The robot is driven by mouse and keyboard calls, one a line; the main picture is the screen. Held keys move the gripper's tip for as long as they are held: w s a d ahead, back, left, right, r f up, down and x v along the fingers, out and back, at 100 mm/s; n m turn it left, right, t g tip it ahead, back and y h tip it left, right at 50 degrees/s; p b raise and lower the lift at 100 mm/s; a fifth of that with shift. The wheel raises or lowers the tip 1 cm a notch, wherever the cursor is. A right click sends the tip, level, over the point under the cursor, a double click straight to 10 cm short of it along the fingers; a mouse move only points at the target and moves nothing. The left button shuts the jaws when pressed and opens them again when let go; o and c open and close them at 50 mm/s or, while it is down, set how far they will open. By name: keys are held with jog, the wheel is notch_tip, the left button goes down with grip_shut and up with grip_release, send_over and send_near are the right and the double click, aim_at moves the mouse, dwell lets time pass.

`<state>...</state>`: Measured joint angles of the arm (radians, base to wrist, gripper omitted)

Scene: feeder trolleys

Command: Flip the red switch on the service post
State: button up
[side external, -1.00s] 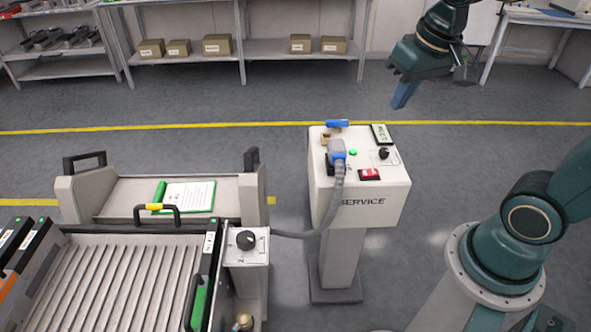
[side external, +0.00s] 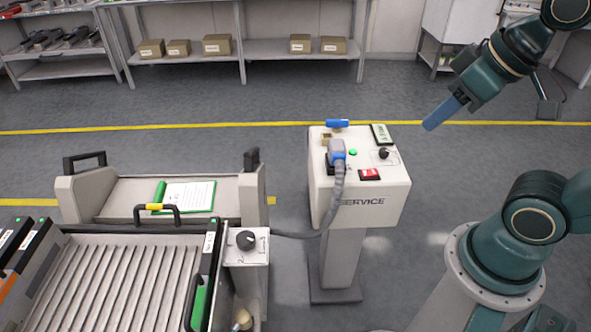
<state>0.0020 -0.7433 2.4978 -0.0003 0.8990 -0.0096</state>
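The red switch (side external: 369,174) is a small red rocker on the front right of the sloped top of the white service post (side external: 362,203). Which way it is set is too small to tell. My gripper (side external: 432,124) is in the air to the upper right of the post, with its blue fingers pointing down and to the left. It appears apart from the post and the switch. The fingers overlap from this side, so whether they are open or shut does not show.
The post top also bears a blue plug (side external: 337,150) with a grey cable, a green button (side external: 353,152), a black knob (side external: 384,153), a small display (side external: 381,134) and a blue-handled valve (side external: 337,123). A trolley (side external: 85,197) stands left.

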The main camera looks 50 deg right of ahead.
jog(key=shift+o, duration=1.3)
jog(key=shift+w+d, duration=0.1)
jog(key=shift+w, duration=0.15)
jog(key=n+g, duration=0.6)
jog(key=n, duration=0.3)
send_over(364, 173)
notch_tip(364, 173, down, 17)
jog(key=shift+f, duration=0.15)
jog(key=shift+f, duration=0.15)
jog(key=shift+f, duration=6.75)
